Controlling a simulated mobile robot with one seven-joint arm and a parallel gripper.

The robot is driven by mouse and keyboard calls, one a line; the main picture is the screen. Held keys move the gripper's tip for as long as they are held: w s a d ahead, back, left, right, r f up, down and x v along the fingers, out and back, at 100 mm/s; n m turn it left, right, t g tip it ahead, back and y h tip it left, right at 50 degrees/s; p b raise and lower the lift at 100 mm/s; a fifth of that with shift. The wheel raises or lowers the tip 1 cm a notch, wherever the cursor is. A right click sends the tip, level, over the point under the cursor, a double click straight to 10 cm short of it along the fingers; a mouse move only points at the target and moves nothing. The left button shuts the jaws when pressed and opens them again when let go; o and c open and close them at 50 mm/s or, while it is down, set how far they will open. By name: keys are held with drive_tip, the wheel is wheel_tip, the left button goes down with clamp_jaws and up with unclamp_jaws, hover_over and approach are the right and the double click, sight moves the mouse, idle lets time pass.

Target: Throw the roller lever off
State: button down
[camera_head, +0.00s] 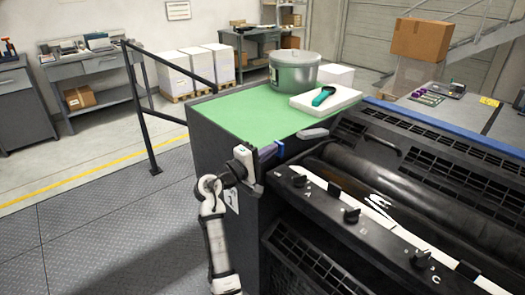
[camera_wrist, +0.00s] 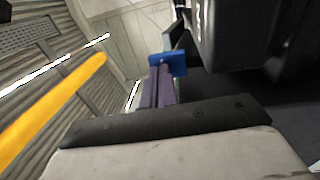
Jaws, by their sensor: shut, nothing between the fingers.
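My gripper (camera_head: 268,152) is shut and empty at the near corner of the ink unit, beside the green-topped cabinet. In the wrist view its purple fingers (camera_wrist: 160,88) lie together, with a blue piece (camera_wrist: 167,65) at their end. A grey paddle-shaped handle (camera_head: 313,133) sticks out just right of the fingertips; it may be the roller lever, but I cannot tell for sure. Whether the fingers touch it is unclear. The dark roller (camera_head: 390,188) lies in the unit behind a rail with black knobs marked A (camera_head: 299,180), B (camera_head: 351,215) and C (camera_head: 420,258).
The green cabinet top (camera_head: 225,108) holds a metal pot (camera_head: 294,75) and a white slab (camera_head: 345,96) with a teal-handled tool (camera_head: 324,96). A black handrail (camera_head: 145,105) stands left. A dark machine part (camera_wrist: 225,35) is close right in the wrist view. Floor at left is free.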

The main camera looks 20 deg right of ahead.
sight(277, 154)
drive_tip(key=shift+b+x, duration=0.35)
drive_tip(key=shift+x, duration=1.35)
drive_tip(key=shift+a+r, duration=0.15)
